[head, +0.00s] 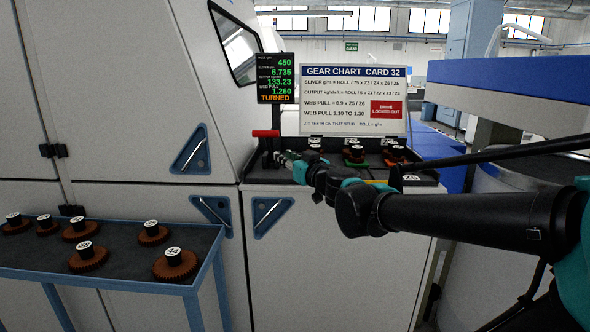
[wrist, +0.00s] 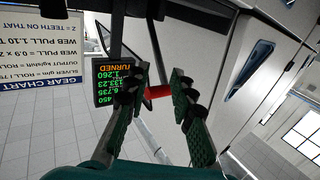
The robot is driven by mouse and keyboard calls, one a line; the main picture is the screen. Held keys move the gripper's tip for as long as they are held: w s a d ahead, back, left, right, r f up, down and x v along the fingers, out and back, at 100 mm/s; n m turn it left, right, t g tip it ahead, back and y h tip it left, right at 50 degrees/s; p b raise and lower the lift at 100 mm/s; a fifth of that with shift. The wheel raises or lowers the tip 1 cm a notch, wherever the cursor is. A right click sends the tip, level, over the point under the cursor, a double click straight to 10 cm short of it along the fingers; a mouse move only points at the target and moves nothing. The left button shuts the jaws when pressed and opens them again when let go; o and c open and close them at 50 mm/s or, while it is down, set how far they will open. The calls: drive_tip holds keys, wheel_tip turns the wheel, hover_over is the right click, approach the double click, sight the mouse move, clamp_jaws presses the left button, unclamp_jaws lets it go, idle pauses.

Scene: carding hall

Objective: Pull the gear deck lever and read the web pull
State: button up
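The gear deck lever's red handle (head: 265,133) sits level on a dark post at the deck's left end. In the wrist view the red handle (wrist: 158,91) shows between my fingertips, with no clear grip on it. My gripper (wrist: 160,85) is open. In the head view my gripper (head: 287,157) is just right of and below the handle, its fingers small and partly hidden. The display (head: 275,78) reads 450, 6.735, 133.23, web pull 1.260 and TURNED in orange. It also shows turned over in the wrist view (wrist: 118,82).
The gear chart card (head: 352,98) gives web pull 1.10 to 1.30, with a red DRIVE LOCKED OUT label. Gears (head: 355,154) stand on the deck (head: 335,175) behind my arm. A blue-framed table (head: 120,275) with several brown gears is at left.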

drive_tip(key=shift+s+d+f, duration=0.35)
drive_tip(key=shift+s+d, duration=0.05)
drive_tip(key=shift+s, duration=0.2)
drive_tip(key=shift+s+d+f, duration=0.3)
drive_tip(key=shift+s+d, duration=0.15)
drive_tip(key=shift+s, duration=0.15)
drive_tip(key=shift+s+d+f, duration=0.35)
drive_tip(key=shift+s+d, duration=0.05)
drive_tip(key=shift+s, duration=0.2)
drive_tip(key=shift+s+d, duration=0.1)
drive_tip(key=v, duration=1.1)
drive_tip(key=shift+s, duration=0.35)
drive_tip(key=shift+d, duration=0.1)
wheel_tip(320, 180, down, 19)
drive_tip(key=s+g+h, duration=0.2)
drive_tip(key=g, duration=0.4)
drive_tip(key=s+d+f+m+g+h, duration=0.2)
drive_tip(key=s+d+f+m+h, duration=0.1)
drive_tip(key=d+f, duration=0.3)
drive_tip(key=s+d+f+m+g+h, duration=0.3)
drive_tip(key=d+f+h, duration=0.1)
drive_tip(key=d+f, duration=0.3)
wheel_tip(320, 180, down, 2)
drive_tip(key=shift+d+f+h, duration=0.1)
drive_tip(key=shift+d+h, duration=0.05)
drive_tip(key=shift+h, duration=0.15)
